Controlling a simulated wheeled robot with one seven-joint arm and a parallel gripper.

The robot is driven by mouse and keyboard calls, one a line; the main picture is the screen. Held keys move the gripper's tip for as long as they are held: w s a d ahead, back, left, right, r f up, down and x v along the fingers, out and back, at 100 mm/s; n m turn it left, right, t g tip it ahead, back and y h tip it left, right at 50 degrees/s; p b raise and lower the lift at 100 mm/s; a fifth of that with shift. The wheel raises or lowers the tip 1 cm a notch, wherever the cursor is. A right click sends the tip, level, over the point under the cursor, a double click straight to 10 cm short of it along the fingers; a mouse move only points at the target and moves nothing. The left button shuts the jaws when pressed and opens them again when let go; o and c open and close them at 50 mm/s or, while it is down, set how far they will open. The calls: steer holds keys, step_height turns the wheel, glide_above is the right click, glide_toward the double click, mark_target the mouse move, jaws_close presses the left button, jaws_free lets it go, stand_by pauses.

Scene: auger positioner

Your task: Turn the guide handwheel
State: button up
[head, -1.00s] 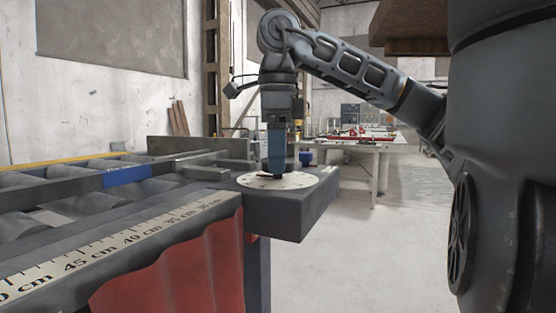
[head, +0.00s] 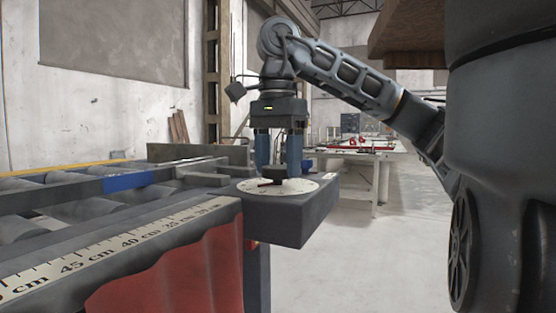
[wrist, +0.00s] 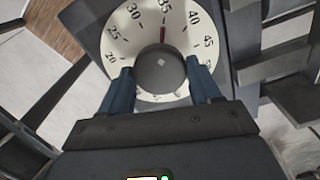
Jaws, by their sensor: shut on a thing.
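The guide handwheel shows as a dark round knob (wrist: 160,70) at the middle of a pale numbered dial (wrist: 122,45) in the wrist view. A dark red pointer (wrist: 163,35) lies on the dial close to the 35 mark. My gripper (wrist: 162,73) points down with its two blue fingers on opposite sides of the knob, shut on it. In the head view my gripper (head: 278,172) stands over the dial (head: 305,186), which lies flat on a dark block (head: 300,220). The knob is partly hidden there between the fingers.
A roller conveyor (head: 60,210) with a centimetre scale (head: 110,250) runs to the left of the block. A red curtain (head: 170,270) hangs below it. Grey bars (wrist: 280,65) are close on the right in the wrist view. A table (head: 365,165) stands behind; open floor lies right.

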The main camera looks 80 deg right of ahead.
mark_target(278, 166)
steer(key=n, duration=0.5)
steer(key=shift+n, duration=0.3)
stand_by(0.4)
steer(key=o, duration=1.1)
steer(key=shift+r+p, duration=1.3)
steer(key=shift+r, duration=2.6)
